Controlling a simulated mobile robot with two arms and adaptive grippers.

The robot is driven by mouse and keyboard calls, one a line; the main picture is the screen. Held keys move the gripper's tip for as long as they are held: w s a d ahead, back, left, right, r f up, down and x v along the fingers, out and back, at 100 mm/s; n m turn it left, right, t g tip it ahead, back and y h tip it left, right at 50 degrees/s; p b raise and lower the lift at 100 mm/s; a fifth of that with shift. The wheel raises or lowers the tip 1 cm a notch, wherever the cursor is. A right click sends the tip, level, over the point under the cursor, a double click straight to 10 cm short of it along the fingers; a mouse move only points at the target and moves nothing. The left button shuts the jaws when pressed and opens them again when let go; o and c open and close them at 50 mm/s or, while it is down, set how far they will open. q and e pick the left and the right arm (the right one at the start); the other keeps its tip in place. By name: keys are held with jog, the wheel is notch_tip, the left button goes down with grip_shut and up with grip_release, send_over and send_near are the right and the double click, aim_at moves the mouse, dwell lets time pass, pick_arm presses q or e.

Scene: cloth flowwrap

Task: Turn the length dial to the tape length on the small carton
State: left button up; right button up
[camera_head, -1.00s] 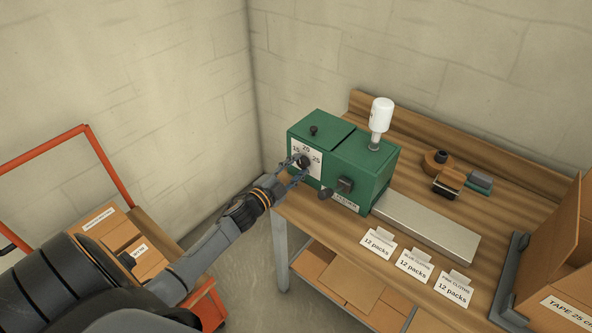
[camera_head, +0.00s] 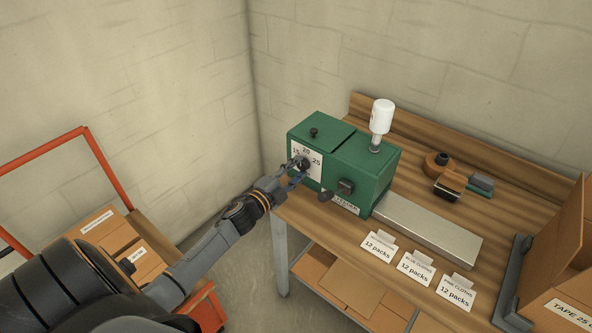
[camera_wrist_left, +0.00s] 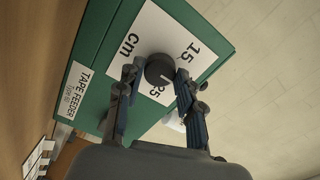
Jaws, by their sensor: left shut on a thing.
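The tape feeder (camera_head: 352,165) is a green box on the bench. Its white dial plate (camera_head: 298,148) carries 15, 20 and 25; the wrist view also shows "cm" on the plate (camera_wrist_left: 150,30). My left gripper (camera_head: 298,172) is shut on the black length dial (camera_wrist_left: 158,70), one finger on each side. A pale mark on the dial points to the 25 side in the wrist view; the exact setting is hard to tell. An open carton (camera_head: 562,295) at the right edge has a label reading "TAPE 25", cut off by the frame. My right gripper is out of view.
A white bottle (camera_head: 382,116) stands on the feeder. A tape dispenser (camera_head: 437,164) sits behind. An orange trolley (camera_head: 104,165) with cartons stands at left. A black knob (camera_head: 325,196) juts from the feeder's front.

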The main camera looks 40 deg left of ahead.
pick_arm(q)
jog(key=o, duration=1.2)
jog(key=s, duration=0.8)
jog(key=s+a, duration=0.1)
jog(key=s, duration=0.3)
jog(key=s+d+f+n+g+y, duration=0.1)
jog(key=s+f+n+g, duration=0.25)
jog(key=f, duration=0.65)
jog(key=s+d+f+n+g+y, duration=0.15)
jog(key=s+f, duration=0.25)
jog(key=f, duration=0.6)
jog(key=s+f+n+g, duration=0.3)
jog(key=s+f, duration=0.1)
jog(key=f, duration=0.6)
jog(key=s+d+f+n+g, duration=0.1)
jog(key=s+d+f+g, duration=0.2)
jog(key=s+f, duration=0.3)
jog(key=s+d+f+n+g, duration=0.2)
jog(key=s+d+f, duration=0.3)
jog(key=s, duration=0.7)
jog(key=s+d+f+n+g+h, duration=0.1)
jog(key=s+d+f+g, duration=0.3)
jog(key=s+f, duration=0.3)
jog(key=shift+s+d+f+n, duration=0.2)
jog(key=shift+s+d, duration=0.05)
jog(key=shift+s, duration=0.5)
jog(key=shift+s+d+f+n, duration=0.2)
jog(key=shift+s, duration=0.55)
